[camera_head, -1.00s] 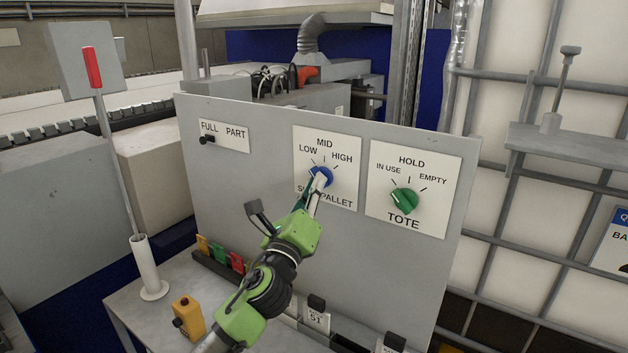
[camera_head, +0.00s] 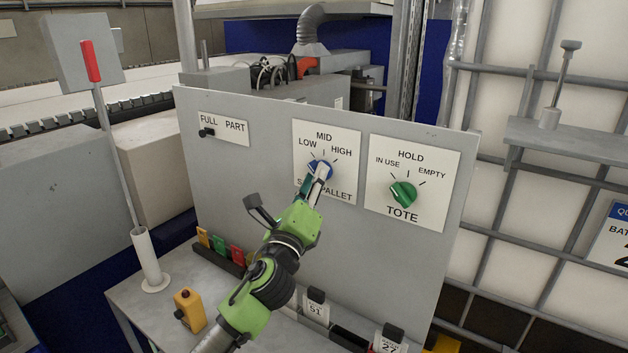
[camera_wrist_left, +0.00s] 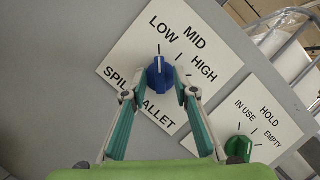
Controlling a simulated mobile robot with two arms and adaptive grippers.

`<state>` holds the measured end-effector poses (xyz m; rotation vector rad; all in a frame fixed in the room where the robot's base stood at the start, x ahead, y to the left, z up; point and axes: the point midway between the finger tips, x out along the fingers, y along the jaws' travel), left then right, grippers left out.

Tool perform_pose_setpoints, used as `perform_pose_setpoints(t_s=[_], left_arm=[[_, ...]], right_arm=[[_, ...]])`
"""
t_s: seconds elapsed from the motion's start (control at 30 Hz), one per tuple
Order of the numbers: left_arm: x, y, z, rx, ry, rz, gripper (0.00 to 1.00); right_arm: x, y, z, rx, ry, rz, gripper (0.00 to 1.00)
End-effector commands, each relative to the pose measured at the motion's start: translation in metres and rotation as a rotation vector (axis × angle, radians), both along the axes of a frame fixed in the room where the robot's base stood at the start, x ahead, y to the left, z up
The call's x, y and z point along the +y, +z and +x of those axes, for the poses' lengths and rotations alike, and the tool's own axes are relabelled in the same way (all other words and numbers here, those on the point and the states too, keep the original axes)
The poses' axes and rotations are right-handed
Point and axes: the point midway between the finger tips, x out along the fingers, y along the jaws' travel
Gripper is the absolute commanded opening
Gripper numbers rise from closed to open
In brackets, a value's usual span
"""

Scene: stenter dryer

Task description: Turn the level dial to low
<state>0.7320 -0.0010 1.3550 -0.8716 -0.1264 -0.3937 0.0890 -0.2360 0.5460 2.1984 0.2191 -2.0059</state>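The blue level dial (camera_head: 319,167) is on a white plate (camera_head: 347,140) marked LOW, MID, HIGH and SPILL PALLET. In the left wrist view the dial (camera_wrist_left: 160,75) has its narrow end toward the tick beside LOW. My left gripper (camera_head: 318,182) is at the dial in the head view, its fingers covering the dial's lower part and some lettering. In the left wrist view my left gripper (camera_wrist_left: 158,88) has its fingers spread, one on each side of the dial, with gaps visible. Contact with the dial cannot be made out. My right gripper is not in view.
A green TOTE dial (camera_head: 403,194) sits to the right on the same grey panel (camera_head: 270,200). A small black FULL/PART switch (camera_head: 207,132) is at the upper left. Below are a yellow control box (camera_head: 188,309) and tagged items on the bench.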

Motion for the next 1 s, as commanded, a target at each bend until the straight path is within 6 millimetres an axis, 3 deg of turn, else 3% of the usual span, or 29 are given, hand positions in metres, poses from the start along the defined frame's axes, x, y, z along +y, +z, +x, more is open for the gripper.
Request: perform_pose_setpoints(t_s=[0.37,0.8,1.0], left_arm=[[0.003,-0.004,-0.010,0.000,0.001,0.003,0.26],[0.026,-0.026,-0.084,0.001,-0.001,0.001,0.26],[0.033,-0.032,-0.105,0.001,0.000,0.000,0.26]], right_arm=[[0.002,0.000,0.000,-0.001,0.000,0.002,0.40],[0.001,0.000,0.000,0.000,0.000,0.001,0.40],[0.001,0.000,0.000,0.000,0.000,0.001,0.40]])
